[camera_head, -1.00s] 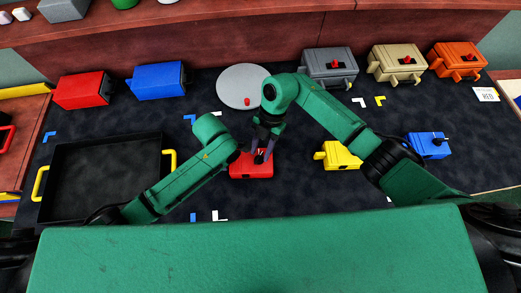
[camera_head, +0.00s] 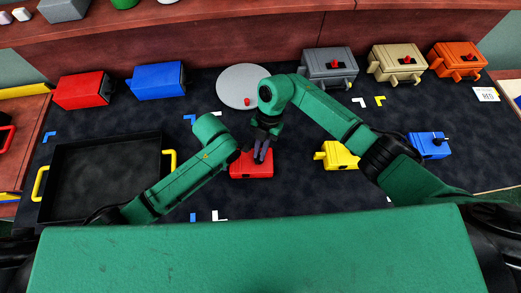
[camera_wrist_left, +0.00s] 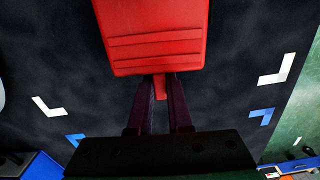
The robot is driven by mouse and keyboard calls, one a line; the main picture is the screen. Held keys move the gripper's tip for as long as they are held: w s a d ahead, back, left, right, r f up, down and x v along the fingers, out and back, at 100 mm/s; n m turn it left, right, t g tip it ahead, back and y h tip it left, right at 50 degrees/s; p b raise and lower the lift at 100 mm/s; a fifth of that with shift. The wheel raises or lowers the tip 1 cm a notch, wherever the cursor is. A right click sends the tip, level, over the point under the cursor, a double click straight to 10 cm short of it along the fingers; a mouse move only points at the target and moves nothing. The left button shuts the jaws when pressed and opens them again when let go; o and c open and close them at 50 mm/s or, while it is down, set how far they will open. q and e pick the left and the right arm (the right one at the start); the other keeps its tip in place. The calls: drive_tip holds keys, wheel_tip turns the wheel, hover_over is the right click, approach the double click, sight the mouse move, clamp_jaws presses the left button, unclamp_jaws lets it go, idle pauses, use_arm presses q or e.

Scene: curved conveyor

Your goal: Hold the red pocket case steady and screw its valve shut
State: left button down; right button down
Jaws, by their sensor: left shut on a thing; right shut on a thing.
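The red pocket case (camera_head: 252,168) lies on the dark mat in front of me, between my two arms. It also shows from close up in the left wrist view (camera_wrist_left: 155,40). My left gripper (camera_wrist_left: 160,88) is shut on the case's short red tab at its near side; in the head view my arm hides these fingers. My right gripper (camera_head: 263,153) points down onto the top of the case, with its fingers shut on the valve. The valve itself is hidden between and beneath the fingers.
A black tray (camera_head: 100,180) with yellow handles lies at left. A yellow case (camera_head: 341,155) and a small blue case (camera_head: 428,146) lie at right. A grey disc (camera_head: 244,87) is behind the red case. Larger red (camera_head: 82,90) and blue (camera_head: 158,80) boxes stand at back left.

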drive_tip(key=n, duration=0.1)
drive_tip(key=n+h, duration=0.1)
drive_tip(key=n, duration=0.1)
drive_tip(key=n+h, duration=0.1)
drive_tip(key=n, duration=0.1)
drive_tip(key=shift+a+g, duration=0.25)
drive_tip(key=shift+g, duration=0.15)
drive_tip(key=shift+n, duration=0.4)
drive_tip(key=c, duration=0.9)
unclamp_jaws()
drive_tip(key=shift+w, duration=0.1)
drive_tip(key=v, duration=1.2)
drive_tip(key=shift+r, duration=0.1)
